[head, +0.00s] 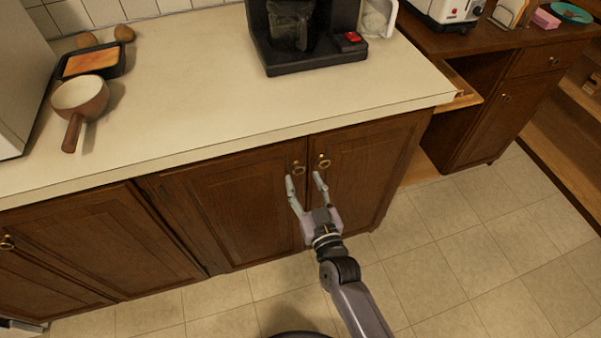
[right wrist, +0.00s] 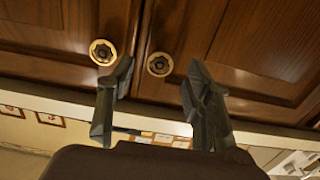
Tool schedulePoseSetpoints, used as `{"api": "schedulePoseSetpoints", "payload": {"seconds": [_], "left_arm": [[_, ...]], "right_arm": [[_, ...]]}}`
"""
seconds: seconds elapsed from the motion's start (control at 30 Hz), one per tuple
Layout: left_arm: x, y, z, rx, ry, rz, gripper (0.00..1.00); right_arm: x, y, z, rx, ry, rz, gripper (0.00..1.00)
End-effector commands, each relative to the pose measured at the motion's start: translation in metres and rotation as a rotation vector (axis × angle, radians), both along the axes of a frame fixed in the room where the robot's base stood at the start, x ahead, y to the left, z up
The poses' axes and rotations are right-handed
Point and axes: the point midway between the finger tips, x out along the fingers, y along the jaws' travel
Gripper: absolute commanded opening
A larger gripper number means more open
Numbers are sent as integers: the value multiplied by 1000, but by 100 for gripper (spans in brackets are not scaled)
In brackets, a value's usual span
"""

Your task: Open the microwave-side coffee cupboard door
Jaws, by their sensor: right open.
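Two brown wooden cupboard doors stand shut side by side under the counter, below the black coffee machine (head: 305,40). The left door (head: 235,205) has a brass knob (head: 298,167) near its upper right corner. The right door (head: 365,175) has a brass knob (head: 323,161) near its upper left corner. My right gripper (head: 304,176) is open and empty just in front of the knobs, its fingers apart about the left door's knob. In the right wrist view, one knob (right wrist: 158,64) shows between the fingertips and the other (right wrist: 103,52) by one finger. Contact is not visible.
A pale box-like appliance (head: 22,75) stands at the counter's far left, near a saucepan (head: 80,100) and a baking pan (head: 92,62). The counter edge overhangs the doors. The tiled floor (head: 440,250) is clear.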

Motion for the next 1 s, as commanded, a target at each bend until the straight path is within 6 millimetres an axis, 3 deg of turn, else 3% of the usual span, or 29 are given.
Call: {"api": "schedulePoseSetpoints", "payload": {"seconds": [0.23, 0.6, 1.0], "left_arm": [[0, 0, -1, 0, -1, 1, 40], [-1, 0, -1, 0, 2, 0, 40], [-3, 0, -1, -1, 5, -3, 40]], "right_arm": [[28, 9, 0, -1, -1, -1, 47], [32, 10, 0, 0, 0, -1, 46], [32, 10, 0, -1, 0, 0, 19]]}}
